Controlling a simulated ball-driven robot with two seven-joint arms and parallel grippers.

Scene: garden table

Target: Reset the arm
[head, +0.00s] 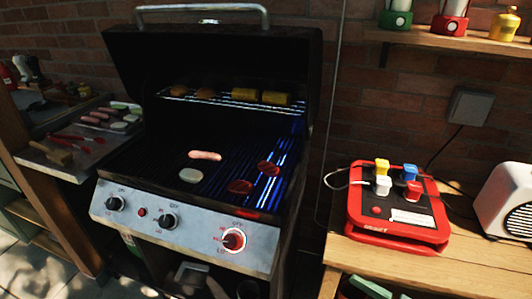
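Neither of my arms can be made out in the head view, and neither gripper is in view. An open grill (150,190) stands in the middle with its lid (215,65) raised. A sausage (205,155) and a pale round slice (190,175) lie on its grate. Two reddish patties or slices (240,187) (268,168) lie to the right of them. On the upper rack (225,100) are two yellow corn pieces (260,97) and brownish round items (190,91).
A tray (60,160) with sausages, slices and red tongs stands left of the grill. On the right wooden table (430,270) are a red device with coloured plugs (400,210) and a white speaker-like box (510,205). A shelf (460,40) holds lanterns above.

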